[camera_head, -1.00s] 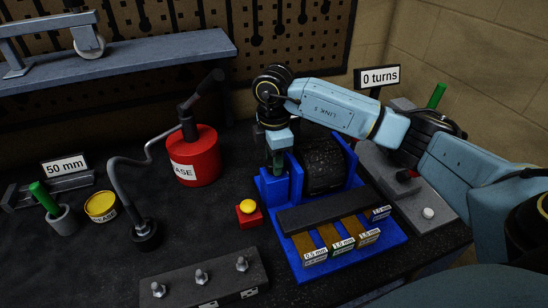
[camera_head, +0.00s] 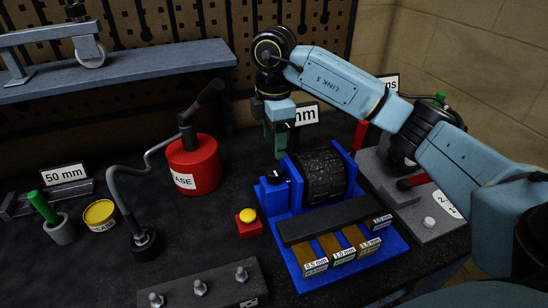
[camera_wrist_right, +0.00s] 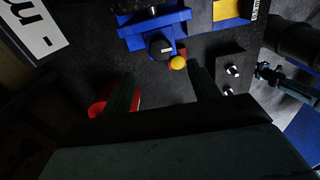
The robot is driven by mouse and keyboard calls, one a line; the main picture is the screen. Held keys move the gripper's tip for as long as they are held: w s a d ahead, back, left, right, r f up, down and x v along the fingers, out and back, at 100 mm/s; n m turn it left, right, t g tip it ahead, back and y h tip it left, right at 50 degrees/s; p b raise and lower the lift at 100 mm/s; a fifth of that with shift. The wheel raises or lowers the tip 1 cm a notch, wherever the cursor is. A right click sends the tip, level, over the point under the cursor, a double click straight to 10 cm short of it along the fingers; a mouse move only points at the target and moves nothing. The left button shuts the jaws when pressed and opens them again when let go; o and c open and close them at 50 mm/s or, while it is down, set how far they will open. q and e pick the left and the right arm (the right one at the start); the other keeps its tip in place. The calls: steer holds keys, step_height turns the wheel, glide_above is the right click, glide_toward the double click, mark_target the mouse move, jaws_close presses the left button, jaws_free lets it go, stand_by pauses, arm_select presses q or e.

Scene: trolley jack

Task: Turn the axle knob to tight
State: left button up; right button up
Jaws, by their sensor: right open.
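The axle knob (camera_head: 272,177) is a small black knob on the left side of the blue stand (camera_head: 390,240). The stand holds a dark ribbed wheel (camera_head: 323,175). The knob (camera_wrist_right: 160,48) shows a white mark on its face in the right wrist view; which setting it points to is not readable. My right gripper (camera_head: 277,143) is above and behind the knob in the head view, apart from it. In the right wrist view its fingers (camera_wrist_right: 162,85) are spread, with nothing between them. My left gripper is not in view.
A yellow button on a red base (camera_head: 248,222) sits left of the stand. A red grease can (camera_head: 195,165) with a crank stands farther left. A grey block with studs (camera_head: 215,290) lies in front. A grey fixture (camera_head: 425,205) is on the right, under my arm.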

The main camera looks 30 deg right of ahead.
step_height(320, 180, up, 5)
steer(key=shift+f, duration=0.15)
steer(key=shift+f, duration=0.1)
stand_by(0.5)
